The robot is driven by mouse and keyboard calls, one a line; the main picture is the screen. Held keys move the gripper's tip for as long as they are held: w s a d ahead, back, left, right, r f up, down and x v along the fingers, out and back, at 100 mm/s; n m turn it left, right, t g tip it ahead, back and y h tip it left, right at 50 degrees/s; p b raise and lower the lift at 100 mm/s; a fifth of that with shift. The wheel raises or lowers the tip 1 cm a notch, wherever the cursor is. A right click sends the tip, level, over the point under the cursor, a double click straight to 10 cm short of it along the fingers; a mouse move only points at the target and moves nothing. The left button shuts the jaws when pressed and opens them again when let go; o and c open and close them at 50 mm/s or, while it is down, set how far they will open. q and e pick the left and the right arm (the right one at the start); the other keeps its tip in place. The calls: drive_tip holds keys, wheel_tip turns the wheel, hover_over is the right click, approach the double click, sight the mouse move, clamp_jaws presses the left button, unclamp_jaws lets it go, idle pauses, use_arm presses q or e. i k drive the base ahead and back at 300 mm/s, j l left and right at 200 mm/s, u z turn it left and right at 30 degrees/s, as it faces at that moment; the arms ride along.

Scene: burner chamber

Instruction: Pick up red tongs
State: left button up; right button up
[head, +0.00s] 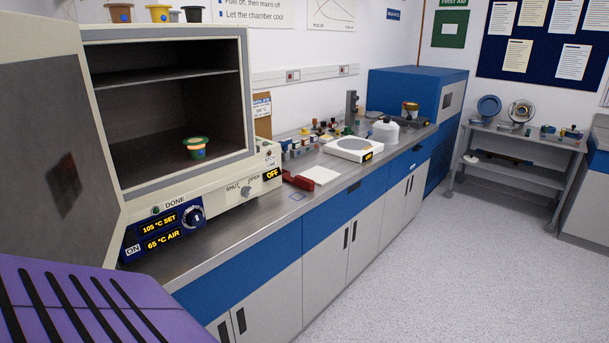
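A small red object (299,181), which looks like the red tongs, lies on the steel counter (262,217) just right of the oven's control panel. It is too small to make out its jaws. A white tile or pad (320,175) lies right beside it. Neither my left nor my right gripper shows in the head view.
The oven (250,118) at left has its door (52,120) swung open; a small green-rimmed pot (196,148) sits inside. Behind the tongs stand several small jars and a white scale (352,149). The counter's front strip and the floor (450,270) are clear.

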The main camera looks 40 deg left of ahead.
sight(302, 181)
drive_tip(key=i+u, duration=0.4)
drive_tip(key=i+l+u, duration=0.15)
drive_tip(key=i+u, duration=0.2)
drive_tip(key=i+l+u, duration=0.25)
drive_tip(key=i+u, duration=0.15)
drive_tip(key=i+l+u, duration=0.1)
drive_tip(key=i+u, duration=0.15)
drive_tip(key=u, duration=0.15)
drive_tip(key=i+l+u, duration=0.2)
drive_tip(key=u, duration=0.25)
drive_tip(key=i+l+u, duration=0.2)
drive_tip(key=u, duration=0.2)
drive_tip(key=i+l+u, duration=0.15)
drive_tip(key=l+u, duration=0.15)
drive_tip(key=i+l+u, duration=0.1)
drive_tip(key=l+u, duration=0.2)
drive_tip(key=i+l+u, duration=0.1)
drive_tip(key=l+u, duration=0.2)
